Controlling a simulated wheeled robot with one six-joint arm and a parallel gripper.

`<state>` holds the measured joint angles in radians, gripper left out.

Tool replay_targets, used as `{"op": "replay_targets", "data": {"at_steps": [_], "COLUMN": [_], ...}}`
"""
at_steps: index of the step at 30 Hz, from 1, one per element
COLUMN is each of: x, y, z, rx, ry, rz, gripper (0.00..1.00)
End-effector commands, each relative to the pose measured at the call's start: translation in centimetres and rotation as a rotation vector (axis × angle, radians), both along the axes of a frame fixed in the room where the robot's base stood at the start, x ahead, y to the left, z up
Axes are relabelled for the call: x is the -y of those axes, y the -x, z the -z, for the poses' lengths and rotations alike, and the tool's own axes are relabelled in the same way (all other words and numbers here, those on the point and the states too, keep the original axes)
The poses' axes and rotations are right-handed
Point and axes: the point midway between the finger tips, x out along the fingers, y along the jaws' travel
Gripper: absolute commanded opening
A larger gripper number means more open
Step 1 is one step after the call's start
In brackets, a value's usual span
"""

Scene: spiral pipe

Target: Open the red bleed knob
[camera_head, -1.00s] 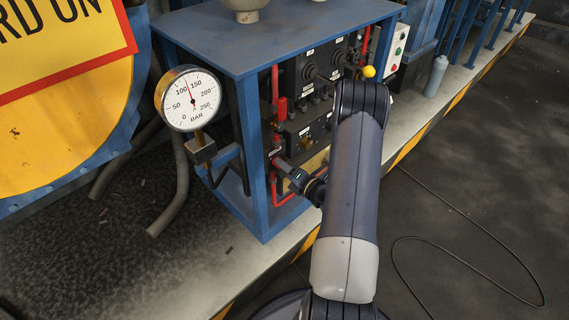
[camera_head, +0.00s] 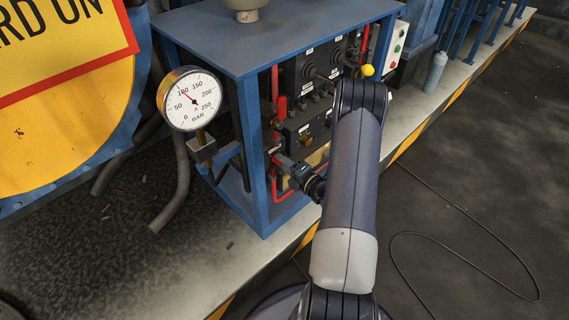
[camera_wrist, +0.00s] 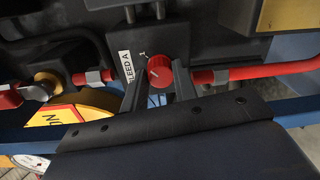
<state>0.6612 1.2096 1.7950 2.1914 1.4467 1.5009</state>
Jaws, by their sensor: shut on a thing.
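The red bleed knob (camera_wrist: 160,70) shows in the middle of the wrist view, on a dark block beside a white label ending in "LEED A" (camera_wrist: 127,67). A pale line marks its face. The two dark fingers of my gripper (camera_wrist: 159,82) stand on either side of the knob and are shut on it. In the head view my gripper (camera_head: 283,164) reaches into the lower part of the blue frame and hides the knob. A round pressure gauge (camera_head: 193,99) at the frame's left corner reads about 100 bar.
The blue frame (camera_head: 248,150) has a flat top and corner posts close to my arm. Red pipes (camera_wrist: 285,69) run beside the knob. A grey bottle (camera_head: 435,72) stands on the ledge. The floor at right is clear except for a thin cable (camera_head: 470,242).

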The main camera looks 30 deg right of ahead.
Motion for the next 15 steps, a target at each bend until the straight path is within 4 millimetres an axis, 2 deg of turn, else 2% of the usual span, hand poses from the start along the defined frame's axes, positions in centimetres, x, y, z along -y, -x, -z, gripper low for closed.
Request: {"op": "replay_targets", "data": {"at_steps": [4,5,12,15], "x": [0.02,0.02,0.01,0.01], "y": [0.07,0.07,0.04,0.02], "z": [0.13,0.13,0.07,0.05], "rx": [-0.004,-0.004,-0.002,-0.001], "ry": [-0.002,-0.002,0.0,0.0], "rz": [0.002,0.002,0.001,0.001], "gripper": [0.05,0.29,0.49,0.49]}}
